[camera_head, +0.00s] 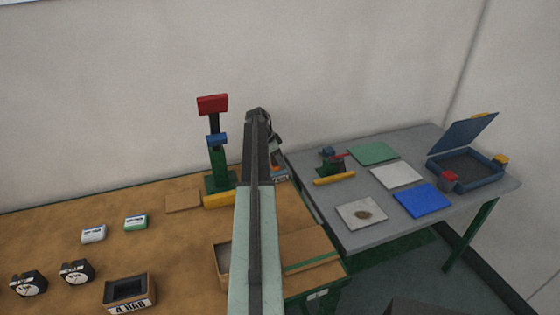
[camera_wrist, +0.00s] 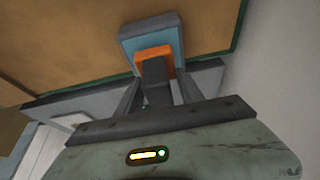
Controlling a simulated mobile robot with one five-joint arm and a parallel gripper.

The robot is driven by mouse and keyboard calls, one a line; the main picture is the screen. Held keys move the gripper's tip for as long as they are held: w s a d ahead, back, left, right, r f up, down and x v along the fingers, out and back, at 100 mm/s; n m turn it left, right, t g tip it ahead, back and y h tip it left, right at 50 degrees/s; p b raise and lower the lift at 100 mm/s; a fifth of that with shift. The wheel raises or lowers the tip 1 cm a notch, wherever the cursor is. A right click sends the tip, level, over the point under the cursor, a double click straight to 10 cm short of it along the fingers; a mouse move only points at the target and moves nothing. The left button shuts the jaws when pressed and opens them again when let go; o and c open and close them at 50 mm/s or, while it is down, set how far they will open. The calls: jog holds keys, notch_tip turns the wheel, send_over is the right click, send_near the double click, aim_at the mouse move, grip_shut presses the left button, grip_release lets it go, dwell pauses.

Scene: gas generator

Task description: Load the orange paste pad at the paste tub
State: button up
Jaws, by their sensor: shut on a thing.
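My gripper (camera_wrist: 157,82) is shut on the dark stem of the orange paste pad (camera_wrist: 153,51) in the wrist view. The orange part lies beyond the fingertips, over a grey-rimmed box with a blue inside, which looks like the paste tub (camera_wrist: 150,22). I cannot tell whether the pad touches the inside of the tub. In the head view my arm runs up the middle, and a small box with blue and orange (camera_head: 280,173) shows partly behind its end. The pad is hidden there.
A green stand with a red top (camera_head: 212,104) is just left of my arm. The grey table (camera_head: 345,155) at right holds flat sheets, a green clamp-like tool (camera_head: 328,163) and an open blue case (camera_head: 466,166). Gauges and small boxes stand on the brown bench (camera_head: 190,250).

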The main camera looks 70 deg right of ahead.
jog(key=shift+f+b, duration=0.6)
dwell(1.4)
notch_tip(320, 180, up, 7)
jog(key=p, duration=0.7)
jog(key=shift+r, duration=0.1)
